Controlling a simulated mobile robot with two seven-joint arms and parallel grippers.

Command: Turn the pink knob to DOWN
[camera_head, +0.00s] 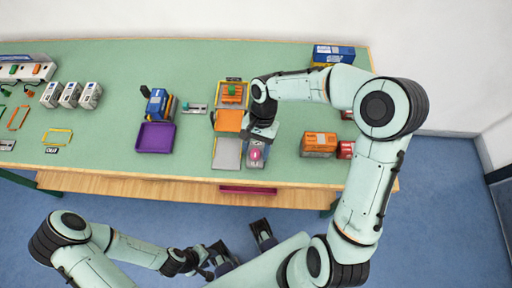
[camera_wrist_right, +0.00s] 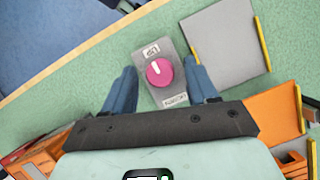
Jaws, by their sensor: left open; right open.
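The pink knob (camera_head: 256,155) sits on a grey control box near the front edge of the table. In the right wrist view, the knob (camera_wrist_right: 159,72) has a white pointer mark at its upper left. One label above it appears to read UP; another label below it (camera_wrist_right: 175,100) is hard to read. My right gripper (camera_wrist_right: 160,74) is open above the box, with one blue finger on either side of the knob; contact cannot be told. My left gripper (camera_head: 242,243) is open and empty over the floor in front of the table.
A grey panel (camera_head: 227,155) and orange panel (camera_head: 228,121) lie left of the box. Orange boxes (camera_head: 319,143) are at the right. Green table surface is free between them.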

